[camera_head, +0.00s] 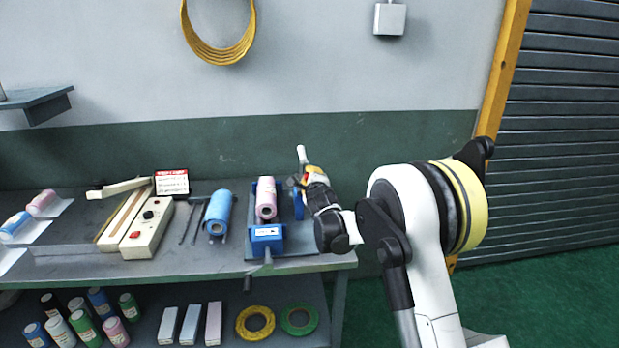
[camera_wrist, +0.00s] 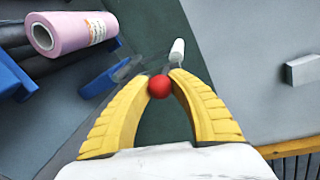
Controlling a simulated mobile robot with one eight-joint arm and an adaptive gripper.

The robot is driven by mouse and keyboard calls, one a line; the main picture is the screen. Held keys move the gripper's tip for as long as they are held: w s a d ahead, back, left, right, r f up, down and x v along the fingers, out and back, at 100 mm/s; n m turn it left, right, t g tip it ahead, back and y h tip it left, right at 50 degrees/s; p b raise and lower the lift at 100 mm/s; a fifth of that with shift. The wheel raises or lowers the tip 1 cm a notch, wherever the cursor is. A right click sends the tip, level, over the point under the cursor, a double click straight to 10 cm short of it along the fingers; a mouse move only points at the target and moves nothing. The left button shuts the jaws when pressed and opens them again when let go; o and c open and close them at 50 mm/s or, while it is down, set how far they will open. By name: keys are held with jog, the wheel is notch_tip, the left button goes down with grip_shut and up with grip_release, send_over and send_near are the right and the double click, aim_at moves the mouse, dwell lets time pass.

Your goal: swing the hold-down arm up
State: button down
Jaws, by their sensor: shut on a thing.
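The hold-down arm shows in the head view as a white roller end (camera_head: 301,153) pointing up beside my gripper (camera_head: 311,172). In the wrist view, the white roller (camera_wrist: 177,50) lies just beyond my yellow fingertips (camera_wrist: 160,80), on a thin grey bar. A red ball knob (camera_wrist: 159,88) sits between the fingertips, which are shut on it. A blue part (camera_wrist: 104,82) is left of the knob. The pink film roll (camera_head: 266,198) lies in the blue stand (camera_head: 267,237), left of and apart from my gripper. The arm's pivot is largely hidden.
The grey bench (camera_head: 205,265) also carries a blue roll (camera_head: 218,212) and a cream sealer (camera_head: 147,228). A lower shelf holds bottles, boxes and tape rolls. A grey box (camera_head: 389,18) is on the wall. Free floor (camera_head: 560,290) lies to the right.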

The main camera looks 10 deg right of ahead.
jog(key=shift+d+f, duration=0.15)
jog(key=c, duration=1.1)
grip_release()
jog(key=shift+c, duration=0.2)
jog(key=shift+s, duration=0.15)
jog(key=s+r, duration=0.2)
jog(key=s, duration=0.9)
jog(key=shift+s+d+r, duration=0.15)
jog(key=shift+s+r, duration=0.1)
jog(key=shift+s, duration=0.05)
